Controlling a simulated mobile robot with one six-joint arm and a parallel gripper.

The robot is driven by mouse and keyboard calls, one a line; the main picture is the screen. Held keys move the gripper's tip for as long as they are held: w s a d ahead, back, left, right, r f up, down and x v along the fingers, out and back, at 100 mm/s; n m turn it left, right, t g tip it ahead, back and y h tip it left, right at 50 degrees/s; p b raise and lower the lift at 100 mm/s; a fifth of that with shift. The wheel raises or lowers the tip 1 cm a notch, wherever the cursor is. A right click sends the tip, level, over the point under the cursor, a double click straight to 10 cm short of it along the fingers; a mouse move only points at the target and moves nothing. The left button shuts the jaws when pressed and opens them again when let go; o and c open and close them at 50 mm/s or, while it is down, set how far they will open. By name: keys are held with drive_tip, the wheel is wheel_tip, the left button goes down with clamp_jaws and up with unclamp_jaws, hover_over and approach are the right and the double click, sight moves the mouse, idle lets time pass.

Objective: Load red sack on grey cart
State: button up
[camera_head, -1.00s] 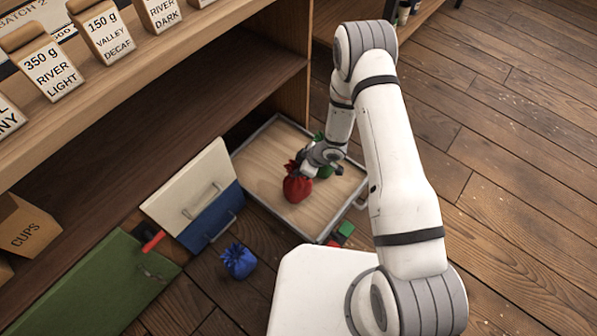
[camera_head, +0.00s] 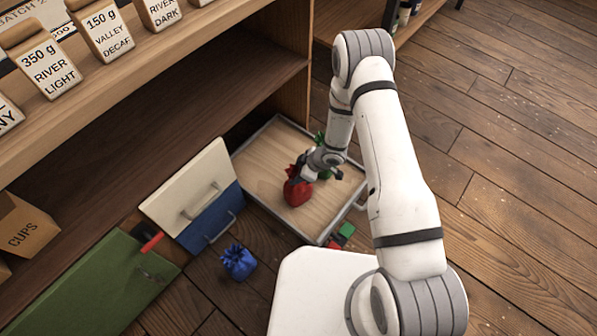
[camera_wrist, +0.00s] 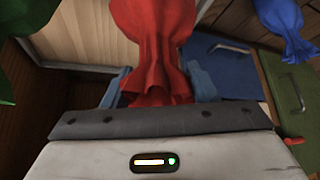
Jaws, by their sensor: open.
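The red sack (camera_head: 298,191) sits on the wooden deck of the grey cart (camera_head: 258,165), near its middle. The cart is a low, flat platform with a raised grey rim and a handle at its right side. My gripper (camera_head: 302,177) is over the sack's top. In the wrist view the open jaws (camera_wrist: 158,88) stand on either side of the red sack's gathered neck (camera_wrist: 160,50). I cannot tell whether the fingers touch the cloth. A green sack (camera_head: 324,172) is on the cart just behind my gripper, partly hidden by it.
A blue sack (camera_head: 238,262) lies on the floor in front of a white and blue panel with handles (camera_head: 190,190). A green panel (camera_head: 85,285) lies at the lower left. Shelving (camera_head: 230,85) borders the cart's left and back. Open floor (camera_head: 500,170) lies right.

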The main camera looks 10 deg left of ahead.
drive_tip(key=shift+r, duration=0.15)
drive_tip(key=shift+d+r, duration=0.1)
drive_tip(key=shift+r, duration=0.15)
drive_tip(key=w+d+r+m+t+h+p, duration=0.1)
drive_tip(key=d+r+m+h, duration=0.15)
drive_tip(key=d+r, duration=0.65)
drive_tip(key=w+d+r+m+t+h+p, duration=0.1)
drive_tip(key=w+d+r+m+t+h, duration=0.3)
drive_tip(key=r, duration=0.9)
drive_tip(key=s+d+r+m+g+h+p, duration=0.1)
drive_tip(key=d+r+p, duration=0.1)
drive_tip(key=d+r, duration=0.75)
drive_tip(key=s+d+r+m+g+h, duration=0.1)
drive_tip(key=s+d+r+m, duration=0.3)
drive_tip(key=s+r, duration=0.6)
drive_tip(key=s+a+r+m+g+y, duration=0.2)
drive_tip(key=s+r+m, duration=0.3)
drive_tip(key=s, duration=0.8)
drive_tip(key=shift+a+r, duration=0.3)
drive_tip(key=shift+r, duration=0.6)
